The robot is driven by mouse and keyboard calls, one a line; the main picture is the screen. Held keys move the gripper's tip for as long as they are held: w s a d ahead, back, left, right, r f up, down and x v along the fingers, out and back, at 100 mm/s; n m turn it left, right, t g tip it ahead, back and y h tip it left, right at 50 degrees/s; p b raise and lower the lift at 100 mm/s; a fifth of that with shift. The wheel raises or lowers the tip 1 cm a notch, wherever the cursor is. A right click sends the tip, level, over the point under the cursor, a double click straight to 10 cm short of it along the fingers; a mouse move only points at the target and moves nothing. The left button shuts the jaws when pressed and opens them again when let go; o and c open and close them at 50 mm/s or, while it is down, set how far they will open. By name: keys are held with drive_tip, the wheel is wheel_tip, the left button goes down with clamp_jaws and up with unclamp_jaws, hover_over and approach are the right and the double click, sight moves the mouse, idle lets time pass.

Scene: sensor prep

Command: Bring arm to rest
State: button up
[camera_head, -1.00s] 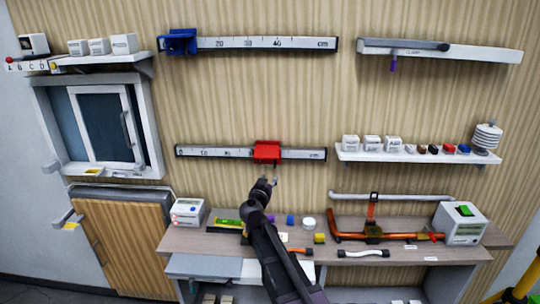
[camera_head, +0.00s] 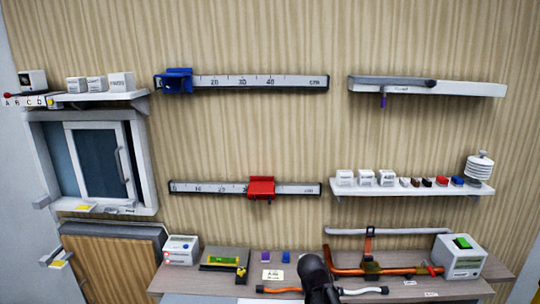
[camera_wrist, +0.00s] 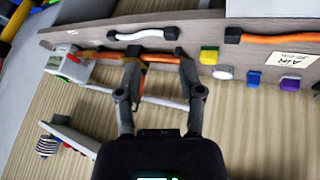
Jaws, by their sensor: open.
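My gripper shows in the wrist view (camera_wrist: 156,62) with its two fingers spread apart and nothing between them. Beyond the fingers lie the workbench (camera_wrist: 202,30) and an orange pipe (camera_wrist: 100,55). In the head view only my dark arm shows at the bottom, in front of the bench (camera_head: 225,283); the fingertips are hidden there. The red slider (camera_head: 261,188) sits on the lower wall rail (camera_head: 210,188), clear of my arm. The blue slider (camera_head: 175,82) sits near the left end of the upper rail.
A wall shelf (camera_head: 420,188) holds several small blocks. A sliding window (camera_head: 97,165) is at the left. The wall between the rails is clear.

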drive_tip(key=s+f+n+g+y, duration=0.1)
drive_tip(key=s+g+y, duration=0.1)
drive_tip(key=s, duration=0.3)
drive_tip(key=s+a+f+n+g+y, duration=0.1)
drive_tip(key=s+f+n+g+y, duration=0.1)
drive_tip(key=s, duration=0.4)
drive_tip(key=shift+a+y, duration=0.2)
drive_tip(key=shift+y, duration=0.3)
idle(1.4)
drive_tip(key=shift+o, duration=0.5)
